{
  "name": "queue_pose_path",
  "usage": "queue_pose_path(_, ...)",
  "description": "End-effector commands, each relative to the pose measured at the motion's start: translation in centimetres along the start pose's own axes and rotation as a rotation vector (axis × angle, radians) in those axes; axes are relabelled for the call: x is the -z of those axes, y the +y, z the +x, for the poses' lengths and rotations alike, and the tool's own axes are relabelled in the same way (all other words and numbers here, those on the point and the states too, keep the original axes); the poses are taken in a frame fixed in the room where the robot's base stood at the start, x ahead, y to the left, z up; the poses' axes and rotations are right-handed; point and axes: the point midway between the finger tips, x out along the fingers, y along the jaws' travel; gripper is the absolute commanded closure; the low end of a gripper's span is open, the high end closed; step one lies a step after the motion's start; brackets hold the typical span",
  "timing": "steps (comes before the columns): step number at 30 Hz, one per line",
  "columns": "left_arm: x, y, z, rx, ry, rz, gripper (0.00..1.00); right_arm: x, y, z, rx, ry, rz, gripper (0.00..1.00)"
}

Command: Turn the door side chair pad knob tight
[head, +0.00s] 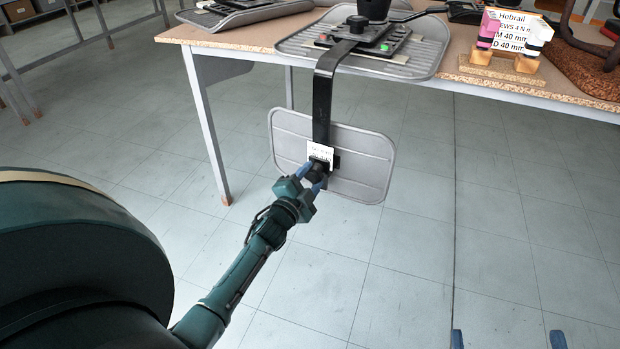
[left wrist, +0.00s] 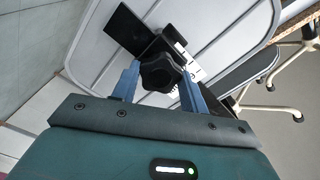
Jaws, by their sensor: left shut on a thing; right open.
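A grey chair pad (head: 365,165) hangs upright below the table edge on a black bent bar (head: 323,95). A dark lobed knob (head: 318,167) sits on the bar at the pad's middle, just under a white label (head: 320,152). My left gripper (head: 311,180) is shut on the knob. In the left wrist view, its blue fingers (left wrist: 158,78) hold the black knob (left wrist: 160,66) from both sides, against the bar. How tight the knob is cannot be seen. My right gripper (head: 507,340) shows only two blue fingertips, wide apart and empty, at the bottom edge.
The chair's seat plate (head: 420,57) lies upside down on the wooden table (head: 500,75). Another grey plate (head: 235,14) lies to its left. A wooden stand with pink and white pieces (head: 505,60) and an orange-edged sign (head: 545,28) are at right. The tiled floor is clear.

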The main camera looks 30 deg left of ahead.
Motion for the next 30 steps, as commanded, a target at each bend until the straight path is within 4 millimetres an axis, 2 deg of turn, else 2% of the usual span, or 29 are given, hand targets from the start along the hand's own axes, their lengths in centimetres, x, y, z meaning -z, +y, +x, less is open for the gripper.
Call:
queue_pose_path(9,0.16,-0.19,0.07,0.005,0.004,0.122,0.79,0.07,0.09,0.12,-0.001,0.005,0.001,0.01)
queue_pose_path(26,0.18,-0.24,0.09,0.006,0.004,0.145,0.79,0.43,0.19,0.24,-0.003,0.013,0.000,0.01)
queue_pose_path(27,0.18,-0.24,0.09,0.006,0.004,0.145,0.53,0.42,0.19,0.24,-0.003,0.013,0.000,0.01)
queue_pose_path(30,0.14,-0.20,0.08,0.005,0.003,0.145,0.45,0.42,0.18,0.24,-0.002,0.013,0.000,0.01)
